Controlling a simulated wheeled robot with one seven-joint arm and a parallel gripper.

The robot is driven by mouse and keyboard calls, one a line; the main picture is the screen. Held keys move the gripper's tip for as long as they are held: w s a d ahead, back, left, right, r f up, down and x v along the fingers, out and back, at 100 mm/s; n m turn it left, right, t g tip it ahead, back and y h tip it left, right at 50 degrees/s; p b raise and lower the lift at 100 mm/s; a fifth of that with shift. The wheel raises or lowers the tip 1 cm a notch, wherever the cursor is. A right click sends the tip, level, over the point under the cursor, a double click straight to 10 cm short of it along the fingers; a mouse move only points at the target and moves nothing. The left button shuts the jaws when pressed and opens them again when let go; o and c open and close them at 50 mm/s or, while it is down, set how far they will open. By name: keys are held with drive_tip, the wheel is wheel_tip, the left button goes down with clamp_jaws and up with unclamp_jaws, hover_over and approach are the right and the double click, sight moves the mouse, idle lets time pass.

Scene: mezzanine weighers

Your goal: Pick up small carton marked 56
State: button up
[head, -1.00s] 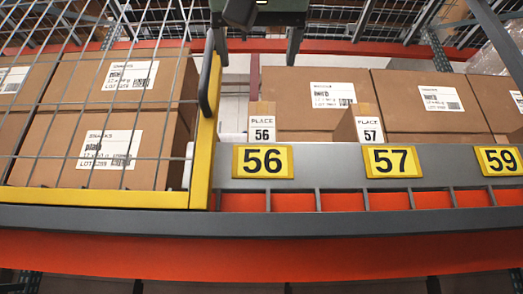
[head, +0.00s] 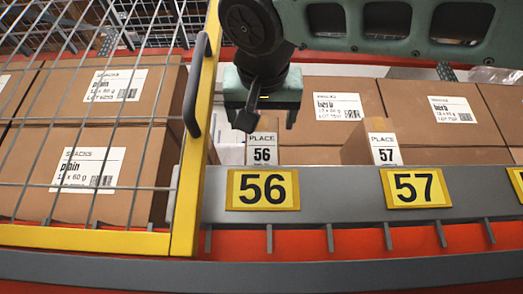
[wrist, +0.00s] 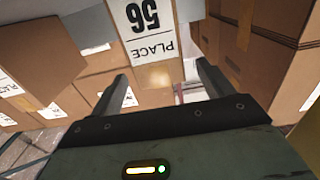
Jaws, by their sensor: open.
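The small carton marked 56 (head: 262,150) stands on the shelf behind the yellow 56 plate, with its white PLACE 56 label facing out. In the wrist view the small carton (wrist: 145,28) appears upside down at the top, beyond the fingertips. My gripper (head: 268,122) is open and empty, just above the carton's top in the head view. In the wrist view my gripper (wrist: 163,72) has its two fingers spread, with the carton's near part between their lines. I cannot tell the exact gap to it.
A small carton marked 57 (head: 383,148) stands to the right. Large brown cartons (head: 330,112) sit behind. A yellow-framed mesh gate (head: 196,130) stands close on the left, with its dark handle (head: 195,85). The yellow 56 plate (head: 263,190) is on the grey shelf front.

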drive_tip(key=shift+w, duration=0.8)
drive_tip(key=w+p, duration=0.4)
drive_tip(key=shift+d+r, duration=0.15)
drive_tip(key=shift+r, duration=0.2)
drive_tip(key=shift+w+f+p, duration=0.25)
drive_tip(key=shift+w+p, duration=0.05)
drive_tip(key=shift+w, duration=0.35)
drive_tip(key=c, duration=1.4)
drive_tip(key=shift+r, duration=0.1)
wheel_tip(320, 180, up, 28)
drive_tip(key=p, duration=1.7)
drive_tip(key=shift+p, duration=0.4)
